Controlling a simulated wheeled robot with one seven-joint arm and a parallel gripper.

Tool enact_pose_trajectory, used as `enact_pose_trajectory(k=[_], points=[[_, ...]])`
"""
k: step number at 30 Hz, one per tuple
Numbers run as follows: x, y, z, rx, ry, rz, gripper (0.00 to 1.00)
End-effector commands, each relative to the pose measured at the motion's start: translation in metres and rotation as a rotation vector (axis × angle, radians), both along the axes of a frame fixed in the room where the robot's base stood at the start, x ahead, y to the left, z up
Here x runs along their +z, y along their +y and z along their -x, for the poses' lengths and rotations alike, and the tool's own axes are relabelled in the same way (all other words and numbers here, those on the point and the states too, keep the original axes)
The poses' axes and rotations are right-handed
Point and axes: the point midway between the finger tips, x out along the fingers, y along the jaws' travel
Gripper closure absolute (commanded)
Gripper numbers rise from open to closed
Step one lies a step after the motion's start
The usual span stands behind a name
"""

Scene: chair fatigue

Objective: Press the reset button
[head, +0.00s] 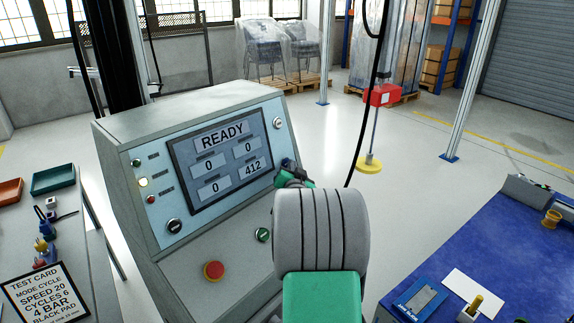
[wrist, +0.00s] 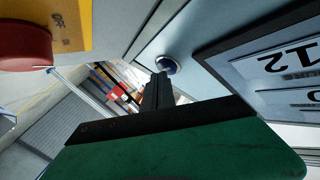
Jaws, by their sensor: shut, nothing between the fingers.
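The grey console (head: 190,255) stands in front of me, with a screen (head: 220,155) that reads READY, zeros and 412. A round blue button with a pale ring (wrist: 168,65) is on the console's panel beside the screen in the wrist view; its label cannot be read, so I cannot tell for sure that it is the reset button. My gripper (wrist: 158,90) is shut and empty, its fingertips just short of or at this button; contact cannot be told. In the head view my gripper (head: 290,176) is at the panel's right edge, largely hidden by my arm, which covers the button's area.
The console also has a red mushroom button (head: 214,270), a green button (head: 262,235), a black knob (head: 174,226) and a lit lamp (head: 143,183). A red knob (wrist: 22,45) on a yellow OFF plate is near in the wrist view. A blue-topped bench (head: 500,245) stands right.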

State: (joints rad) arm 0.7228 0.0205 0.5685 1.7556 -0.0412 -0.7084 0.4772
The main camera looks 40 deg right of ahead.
Motion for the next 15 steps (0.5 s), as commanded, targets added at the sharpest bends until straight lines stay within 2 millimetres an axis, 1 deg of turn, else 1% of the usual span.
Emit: enact_pose_trajectory(k=[6,15], points=[[0.0026,-0.0014,0.0111,0.000,0.000,0.001,1.00],[0.0032,-0.0016,0.0125,-0.001,0.000,0.001,1.00]])
